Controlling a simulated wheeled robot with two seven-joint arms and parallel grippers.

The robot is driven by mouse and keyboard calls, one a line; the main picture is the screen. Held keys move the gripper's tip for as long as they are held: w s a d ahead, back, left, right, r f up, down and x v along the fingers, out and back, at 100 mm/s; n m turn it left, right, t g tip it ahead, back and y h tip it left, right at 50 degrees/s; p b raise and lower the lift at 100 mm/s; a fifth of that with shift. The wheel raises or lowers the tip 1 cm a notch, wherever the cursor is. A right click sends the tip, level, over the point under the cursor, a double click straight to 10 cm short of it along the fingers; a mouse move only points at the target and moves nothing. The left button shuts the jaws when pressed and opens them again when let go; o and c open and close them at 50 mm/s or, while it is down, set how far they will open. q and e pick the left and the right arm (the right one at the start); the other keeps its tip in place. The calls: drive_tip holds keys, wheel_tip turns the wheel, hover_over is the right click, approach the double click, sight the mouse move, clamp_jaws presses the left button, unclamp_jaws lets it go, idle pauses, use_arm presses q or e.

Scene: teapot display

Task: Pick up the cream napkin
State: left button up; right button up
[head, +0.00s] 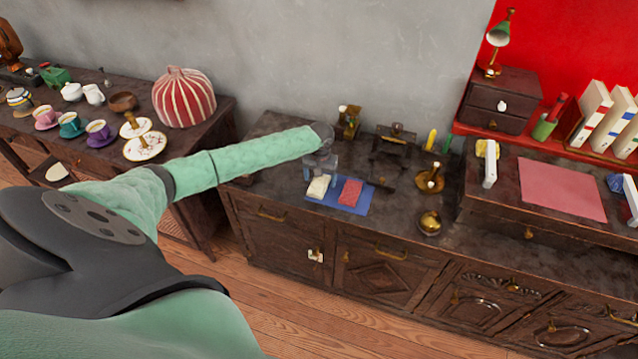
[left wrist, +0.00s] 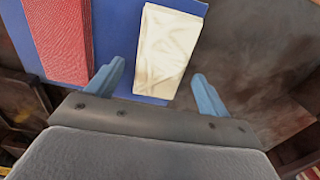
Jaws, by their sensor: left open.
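The cream napkin (head: 318,187) is a small folded block lying on a blue mat (head: 342,206) on the dark cabinet top. A red napkin (head: 350,192) lies beside it on the same mat. My left gripper (head: 321,165) is above the mat, just behind the cream napkin in the head view. In the left wrist view the cream napkin (left wrist: 166,50) lies between and beyond the two blue fingertips of my open left gripper (left wrist: 152,78); the fingers appear not to touch it. The red napkin (left wrist: 60,38) is left of the fingers there. My right gripper is not in view.
A brass candle holder (head: 429,180) and a gold ball (head: 430,222) stand right of the mat. A dark stand (head: 394,146) is behind it. A striped teapot cover (head: 184,97) and cups stand on the left table.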

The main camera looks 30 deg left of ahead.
use_arm(q)
drive_tip(key=shift+f, duration=0.25)
drive_tip(key=shift+c, duration=0.2)
drive_tip(key=c, duration=1)
drive_tip(key=shift+c, duration=0.2)
drive_tip(key=shift+r, duration=0.15)
